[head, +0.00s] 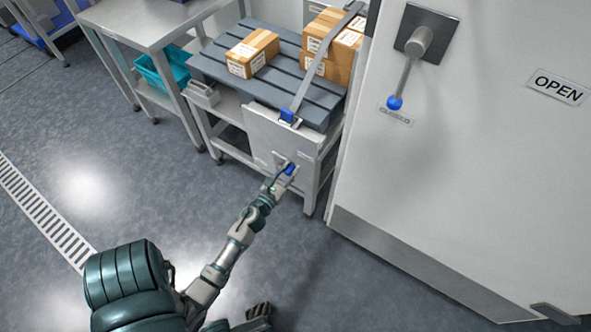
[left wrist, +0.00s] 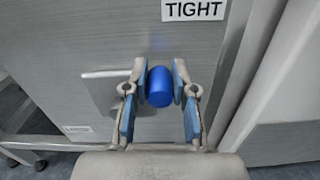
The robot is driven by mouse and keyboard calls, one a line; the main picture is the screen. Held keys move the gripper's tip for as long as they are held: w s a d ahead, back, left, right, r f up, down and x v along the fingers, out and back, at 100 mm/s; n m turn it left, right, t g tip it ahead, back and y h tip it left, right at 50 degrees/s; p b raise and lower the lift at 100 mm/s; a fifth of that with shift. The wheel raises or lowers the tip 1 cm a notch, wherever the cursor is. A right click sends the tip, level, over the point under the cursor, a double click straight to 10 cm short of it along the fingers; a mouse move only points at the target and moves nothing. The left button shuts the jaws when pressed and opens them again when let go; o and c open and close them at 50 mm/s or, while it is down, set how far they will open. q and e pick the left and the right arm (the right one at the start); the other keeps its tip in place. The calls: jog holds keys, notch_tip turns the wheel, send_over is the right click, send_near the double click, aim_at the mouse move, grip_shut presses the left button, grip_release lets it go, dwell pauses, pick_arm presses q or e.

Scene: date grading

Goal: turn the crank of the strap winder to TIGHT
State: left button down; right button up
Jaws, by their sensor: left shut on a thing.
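The strap winder is a grey panel (head: 265,135) on the front of the pallet stand. Its crank has a blue knob (left wrist: 160,87), and a grey crank arm (left wrist: 105,74) reaches left from behind it in the left wrist view. My left gripper (left wrist: 158,85) is shut on the blue knob, one finger on each side. In the head view my left gripper (head: 279,178) is at the panel's lower right. A TIGHT label (left wrist: 194,10) is above the knob in the left wrist view. A grey strap (head: 322,62) runs over the pallet to a blue buckle (head: 288,117).
Cardboard boxes (head: 253,53) sit on the grey slatted pallet (head: 205,66). A large white door (head: 470,170) with a lever (head: 405,75) stands to the right, close to the stand. A steel table (head: 140,25) is at the left. The floor in front is open.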

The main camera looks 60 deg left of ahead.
pick_arm(q)
jog(key=shift+s+d+f, duration=0.1)
jog(key=shift+s+f, duration=0.05)
jog(key=shift+f, duration=0.35)
jog(key=shift+s+d+f, duration=0.1)
jog(key=shift+s+f, duration=0.05)
jog(key=shift+f, duration=0.35)
jog(key=c, duration=0.9)
grip_release()
jog(key=shift+c, duration=0.2)
jog(key=shift+w+r, duration=0.1)
jog(key=v, duration=0.7)
jog(key=shift+s, duration=0.25)
jog(key=shift+r, duration=0.15)
